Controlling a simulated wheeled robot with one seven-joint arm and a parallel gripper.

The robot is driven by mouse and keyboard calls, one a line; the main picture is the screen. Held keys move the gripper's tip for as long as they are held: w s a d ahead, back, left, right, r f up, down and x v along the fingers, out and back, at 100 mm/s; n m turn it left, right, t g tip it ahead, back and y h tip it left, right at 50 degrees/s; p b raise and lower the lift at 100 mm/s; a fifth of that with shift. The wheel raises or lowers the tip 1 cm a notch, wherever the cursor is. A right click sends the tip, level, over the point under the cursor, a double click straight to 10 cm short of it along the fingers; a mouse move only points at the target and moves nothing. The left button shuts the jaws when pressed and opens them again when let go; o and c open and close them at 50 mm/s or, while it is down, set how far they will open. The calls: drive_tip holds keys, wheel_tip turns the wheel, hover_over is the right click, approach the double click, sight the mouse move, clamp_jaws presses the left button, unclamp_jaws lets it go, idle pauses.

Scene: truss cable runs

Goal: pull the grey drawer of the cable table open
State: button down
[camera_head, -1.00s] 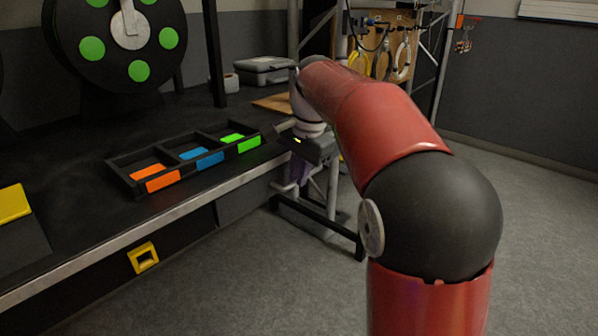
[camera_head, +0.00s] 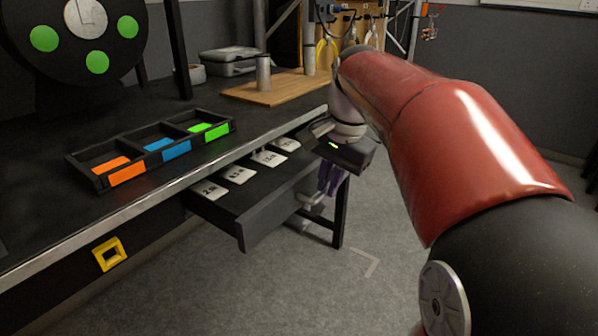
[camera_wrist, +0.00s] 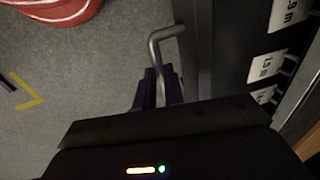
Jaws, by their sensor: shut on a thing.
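The grey drawer (camera_head: 275,213) of the cable table stands pulled out from under the tabletop, and its inside shows. Several white length cards (camera_head: 238,174) lie in it. In the wrist view the drawer's edge (camera_wrist: 204,45) runs up the right of centre, with cards marked in metres beyond it. A bent metal handle (camera_wrist: 166,34) stands off the drawer front. My gripper (camera_head: 328,179) is at the drawer front, pointing down, its purple fingers (camera_wrist: 158,87) shut on the handle. The exact contact is partly hidden by the gripper body.
The dark cable table (camera_head: 130,210) carries a tray (camera_head: 72,162) with orange, blue and green sections, a reel (camera_head: 75,45), a wooden board (camera_head: 275,88) and a grey case (camera_head: 230,62). A yellow square fitting (camera_head: 109,254) is on the table front. Grey floor (camera_head: 300,290) is open in front.

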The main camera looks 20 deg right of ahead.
drive_tip(key=s+d, duration=0.4)
drive_tip(key=s, duration=0.1)
drive_tip(key=shift+s, duration=0.35)
drive_tip(key=shift+d, duration=0.1)
drive_tip(key=c, duration=1.5)
unclamp_jaws()
drive_tip(key=r, duration=0.2)
drive_tip(key=r+p, duration=0.1)
drive_tip(key=r, duration=0.2)
drive_tip(key=s+d+r, duration=0.1)
drive_tip(key=r, duration=0.1)
drive_tip(key=shift+s+r+p, duration=0.1)
drive_tip(key=shift+r+p, duration=0.2)
drive_tip(key=shift+r, duration=0.05)
drive_tip(key=s+a+f+n+t, duration=0.1)
drive_tip(key=s+a+f+n, duration=0.2)
drive_tip(key=a+f, duration=0.1)
drive_tip(key=s+a+f+n+t, duration=0.1)
drive_tip(key=s+a+f+n, duration=0.2)
drive_tip(key=f, duration=0.4)
drive_tip(key=s+a+f+n+t+h, duration=0.1)
drive_tip(key=s+a+f+n, duration=0.2)
drive_tip(key=a+f+n, duration=0.1)
drive_tip(key=shift+a+f+n+t, duration=0.4)
drive_tip(key=shift+a+f, duration=0.15)
drive_tip(key=shift+f, duration=0.25)
